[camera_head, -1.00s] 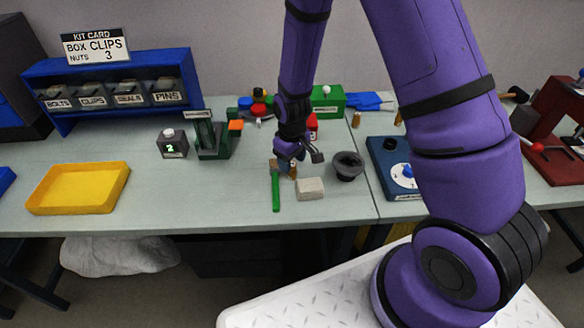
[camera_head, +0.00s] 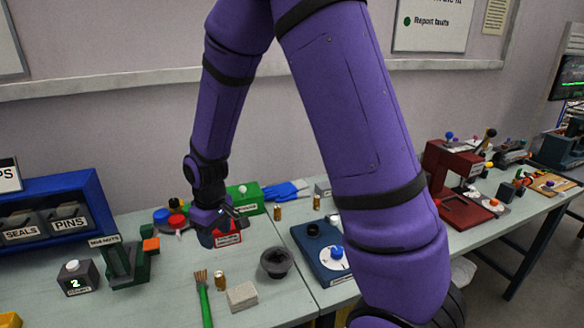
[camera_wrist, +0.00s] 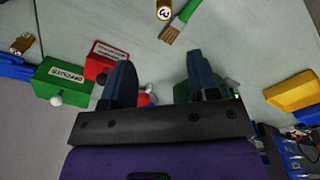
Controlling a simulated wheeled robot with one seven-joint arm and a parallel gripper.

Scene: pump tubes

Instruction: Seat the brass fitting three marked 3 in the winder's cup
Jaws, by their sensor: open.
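A brass fitting (camera_head: 220,281) stands upright on the bench between a green-handled brush and a pale block. In the wrist view a brass fitting (camera_wrist: 164,10) by the brush shows a 3 on its top. Two more brass fittings (camera_head: 277,212) (camera_head: 316,202) stand farther back; I cannot read their marks in the head view. My gripper (camera_wrist: 160,62) is open and empty, above the bench; in the head view it hangs by a red labelled box, behind the fitting. A blue device (camera_head: 325,255) with a black round part and a white dial may be the winder; no name is readable.
The brush (camera_head: 204,299), pale block (camera_head: 242,296) and dark bowl (camera_head: 276,262) crowd the fitting. The red box (camera_head: 228,238) and green box (camera_head: 246,199) stand behind. A green stand (camera_head: 128,264) is at left, a red machine (camera_head: 450,186) at right.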

